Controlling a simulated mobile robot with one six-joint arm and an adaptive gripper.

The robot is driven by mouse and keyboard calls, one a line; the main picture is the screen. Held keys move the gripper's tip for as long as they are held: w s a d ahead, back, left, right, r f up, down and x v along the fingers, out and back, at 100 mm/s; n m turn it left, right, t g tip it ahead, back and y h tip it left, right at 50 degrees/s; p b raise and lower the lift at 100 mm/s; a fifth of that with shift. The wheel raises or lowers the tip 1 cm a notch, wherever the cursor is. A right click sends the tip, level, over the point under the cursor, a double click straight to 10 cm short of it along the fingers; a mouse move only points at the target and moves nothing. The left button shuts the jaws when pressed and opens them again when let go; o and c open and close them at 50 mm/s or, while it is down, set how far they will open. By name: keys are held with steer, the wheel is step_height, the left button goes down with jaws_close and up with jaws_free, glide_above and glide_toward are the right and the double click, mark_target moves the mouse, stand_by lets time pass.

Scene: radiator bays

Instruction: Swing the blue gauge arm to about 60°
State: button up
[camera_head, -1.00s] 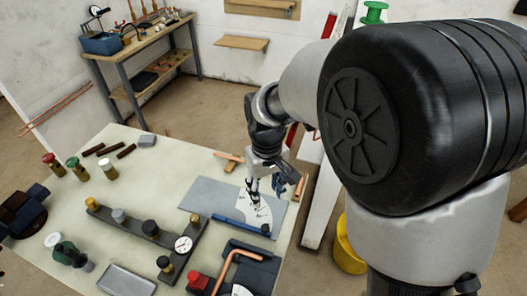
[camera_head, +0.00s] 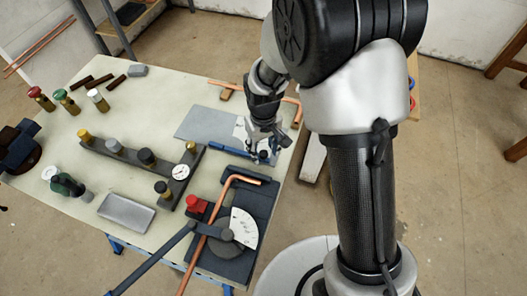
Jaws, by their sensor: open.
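The blue gauge arm (camera_head: 229,150) is a slim bar along the front edge of a grey plate (camera_head: 203,122), at the right side of the table. It points left from its right end. A white dial sector (camera_head: 240,128) lies on the plate behind it, partly hidden by my gripper; its marks are too small to read. My gripper (camera_head: 262,151) is open, pointing down at the right end of the blue arm, close to the pivot. I cannot tell whether its fingers touch the arm or stand on both sides of it.
A pipe bender (camera_head: 262,205) with a copper pipe, red block and long dark lever stands just in front. A dark manifold bar (camera_head: 130,160) with knobs and a gauge lies left. A copper pipe (camera_head: 288,98) lies behind the plate.

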steer(key=shift+f, duration=0.45)
steer(key=shift+c, duration=0.3)
jaws_close()
